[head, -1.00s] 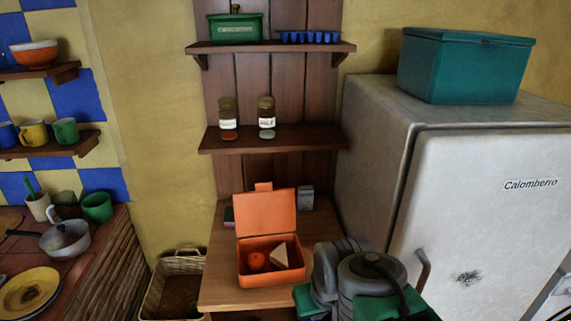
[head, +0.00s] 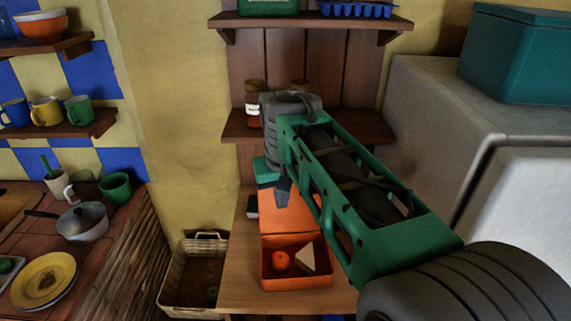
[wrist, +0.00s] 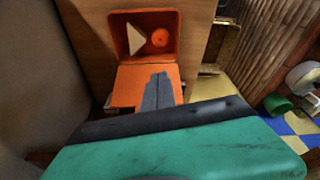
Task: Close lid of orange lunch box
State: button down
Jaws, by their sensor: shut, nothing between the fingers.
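The orange lunch box (head: 297,284) sits on the wooden counter with its lid (head: 290,215) open and standing up at the back. Inside are a round orange-red fruit (head: 279,260) and a pale sandwich wedge (head: 307,257). In the wrist view the box (wrist: 120,45) is at the top and the lid (wrist: 127,85) below it. My gripper (head: 283,203) points down at the lid's upper left part; it also shows in the wrist view (wrist: 158,76), overlapping the lid. Its fingers are together and empty. Whether they touch the lid I cannot tell.
A shelf (head: 350,128) with jars is above the counter (head: 240,275), partly behind my arm. The fridge (head: 435,110) stands at the right. A basket (head: 188,275) is on the left. The counter in front of the box is clear.

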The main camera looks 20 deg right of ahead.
jog(key=w+d+r+m+g+p, duration=0.1)
jog(key=w+d+r, duration=0.25)
jog(key=w, duration=0.25)
jog(key=w+d+r+m+p, duration=0.1)
jog(key=w+d+r, duration=0.1)
jog(key=w+d, duration=0.35)
notch_tip(320, 180, down, 10)
jog(key=w+b, duration=0.2)
jog(key=b, duration=0.3)
jog(key=shift+r+b, duration=0.2)
jog(key=shift+b, duration=0.15)
jog(key=shift+a, duration=0.1)
jog(key=shift+b, duration=0.3)
